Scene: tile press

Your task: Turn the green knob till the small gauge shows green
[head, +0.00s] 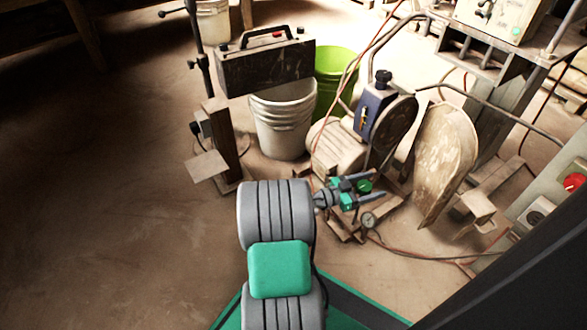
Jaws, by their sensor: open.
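The green knob (364,186) is on the low machine in front of the motor. My gripper (376,184) points right, with its two dark fingers open. In this view the knob shows between the fingers, near their tips. I cannot tell whether either finger touches it. The small gauge (369,220) is a round white dial just below the knob and the fingers. Its face is too small to read, and I cannot tell whether it shows green.
A motor (338,148) and a guarded wheel (447,150) stand behind the gripper. A white bucket (283,125) and a green bucket (334,75) stand farther back. A control box with a red button (574,182) is at right. Hoses run along the floor. The left floor is clear.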

